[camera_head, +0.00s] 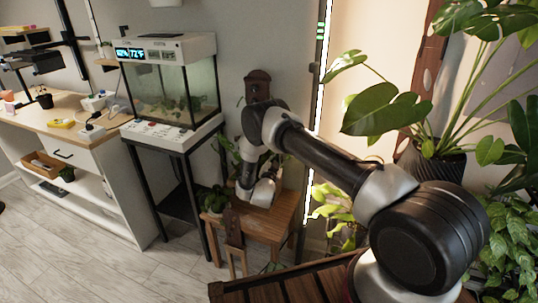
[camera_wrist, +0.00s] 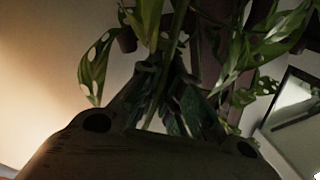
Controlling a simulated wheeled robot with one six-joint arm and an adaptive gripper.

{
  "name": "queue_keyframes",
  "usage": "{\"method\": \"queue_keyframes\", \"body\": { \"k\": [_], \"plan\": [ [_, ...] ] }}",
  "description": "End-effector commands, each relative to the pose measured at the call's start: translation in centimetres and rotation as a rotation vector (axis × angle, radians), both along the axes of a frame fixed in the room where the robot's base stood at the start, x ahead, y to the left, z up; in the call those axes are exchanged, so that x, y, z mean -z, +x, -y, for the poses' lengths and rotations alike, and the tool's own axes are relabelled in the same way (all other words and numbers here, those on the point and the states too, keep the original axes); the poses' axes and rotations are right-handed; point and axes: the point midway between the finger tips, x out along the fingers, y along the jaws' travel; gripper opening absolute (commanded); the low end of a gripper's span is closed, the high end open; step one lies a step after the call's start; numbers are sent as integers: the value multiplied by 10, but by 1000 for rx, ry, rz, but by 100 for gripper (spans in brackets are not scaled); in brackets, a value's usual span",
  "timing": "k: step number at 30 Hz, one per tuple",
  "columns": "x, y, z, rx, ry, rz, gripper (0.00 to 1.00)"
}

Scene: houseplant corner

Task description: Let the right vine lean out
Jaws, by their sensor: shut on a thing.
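In the wrist view my gripper (camera_wrist: 168,72) is shut on a green vine stem, which runs up between its fingers. Which vine the stem belongs to is hard to tell in the dark picture. In the head view my arm reaches over a small wooden stand (camera_head: 286,213), and my fingers are hidden there. Some vine leaves (camera_head: 226,146) show beside my arm, below a brown wooden piece (camera_head: 257,86) at the wall.
A leafy potted plant (camera_head: 215,199) stands on the stand's left. A glass tank (camera_head: 190,90) on a black frame is further left, beside a white workbench (camera_head: 110,165). A large-leaved plant (camera_head: 385,115) crowds the right. The floor (camera_head: 65,240) at lower left is clear.

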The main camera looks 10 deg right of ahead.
Motion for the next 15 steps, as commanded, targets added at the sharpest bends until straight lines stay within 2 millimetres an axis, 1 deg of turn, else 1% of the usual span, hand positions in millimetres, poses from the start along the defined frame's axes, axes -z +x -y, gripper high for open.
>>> {"method": "queue_keyframes", "body": {
  "k": [8, 9, 10, 11, 15],
  "plan": [
    [2, -1, 0, -1, 5, 1, 0],
    [2, -1, 0, -1, 4, 0, 11],
    [2, -1, 0, -1, 4, 0, 16],
    [1, -1, 0, -1, 4, 0, 18],
    [1, -1, 0, -1, 4, 1, 18]
  ]
}}
